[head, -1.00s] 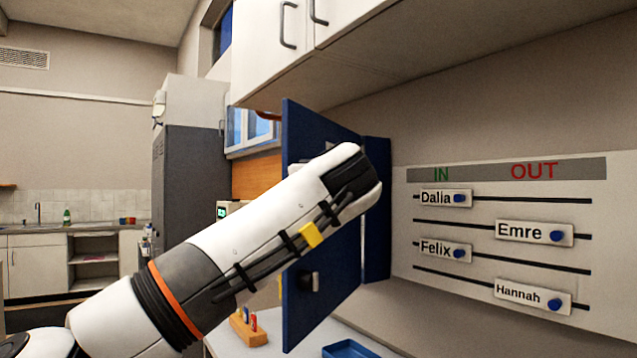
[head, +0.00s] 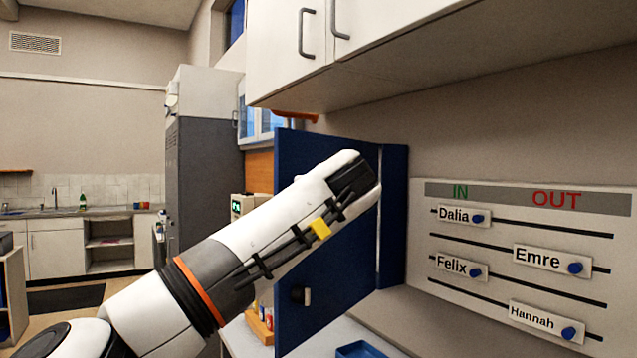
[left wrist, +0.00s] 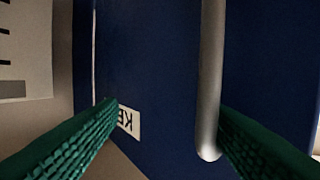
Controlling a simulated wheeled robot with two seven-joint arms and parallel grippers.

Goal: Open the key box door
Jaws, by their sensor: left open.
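The blue key box door (head: 335,285) stands swung out from its blue box (head: 392,215) on the wall in the head view. A dark fitting with a pale tip (head: 299,295) shows low on it. My left arm crosses in front of the door and hides my left gripper there. In the left wrist view my left gripper (left wrist: 166,112) is open, its green fingers before the blue door face (left wrist: 160,50). A grey bar handle (left wrist: 210,80) lies between them, close to the right finger; contact is unclear. A white label (left wrist: 128,122) shows upside down. My right gripper is out of view.
An IN/OUT name board (head: 520,255) is on the wall right of the box. White cupboards (head: 290,50) hang above. Below is a counter with a blue tray (head: 358,350) and a wooden holder (head: 262,325), partly behind my arm.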

